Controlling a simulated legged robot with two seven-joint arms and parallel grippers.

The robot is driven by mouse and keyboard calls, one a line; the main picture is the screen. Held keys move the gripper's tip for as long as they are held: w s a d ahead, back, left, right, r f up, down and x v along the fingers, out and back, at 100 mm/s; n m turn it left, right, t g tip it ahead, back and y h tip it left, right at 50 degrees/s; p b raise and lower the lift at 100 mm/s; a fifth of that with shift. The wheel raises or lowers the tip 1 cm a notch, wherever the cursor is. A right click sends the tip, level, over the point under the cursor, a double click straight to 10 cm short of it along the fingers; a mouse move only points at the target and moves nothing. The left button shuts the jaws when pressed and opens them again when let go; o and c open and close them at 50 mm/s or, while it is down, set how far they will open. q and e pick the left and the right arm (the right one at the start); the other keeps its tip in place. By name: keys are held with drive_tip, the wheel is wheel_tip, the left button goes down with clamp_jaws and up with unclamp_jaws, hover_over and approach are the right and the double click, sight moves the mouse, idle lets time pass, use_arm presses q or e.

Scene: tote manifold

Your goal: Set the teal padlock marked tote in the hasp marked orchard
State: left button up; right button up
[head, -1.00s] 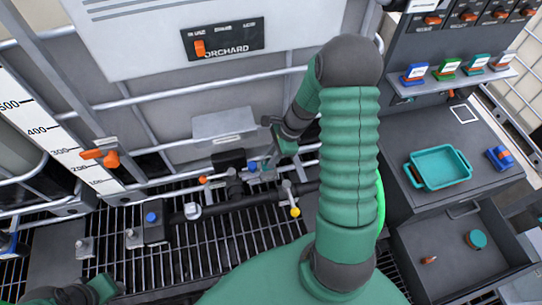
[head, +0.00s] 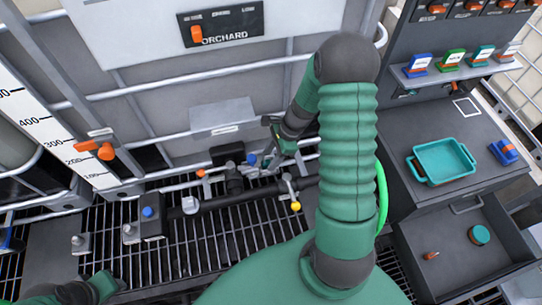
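A teal padlock (head: 480,57) stands on the small shelf at the right, in a row with a blue (head: 416,65), a green (head: 450,60) and a white-orange one (head: 507,51). Their labels are too small to read. A panel marked ORCHARD (head: 222,25) with an orange switch is on the tank at the top. I cannot make out a hasp for certain. My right gripper (head: 263,161) is low in front of the tank, by the black pipe fittings, next to a small blue part (head: 252,158). Its fingers are too small and partly hidden to read.
A teal tray (head: 441,164) and a blue-orange item (head: 504,152) lie on the grey bench. The open drawer (head: 470,245) below holds a teal round item (head: 480,235) and a small orange-brown item (head: 431,255). A black pipe (head: 225,199) with valves runs above the floor grating.

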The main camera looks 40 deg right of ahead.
drive_tip(key=v, duration=1.6)
drive_tip(key=shift+r, duration=0.4)
drive_tip(key=shift+w+d, duration=0.1)
drive_tip(key=shift+d, duration=0.1)
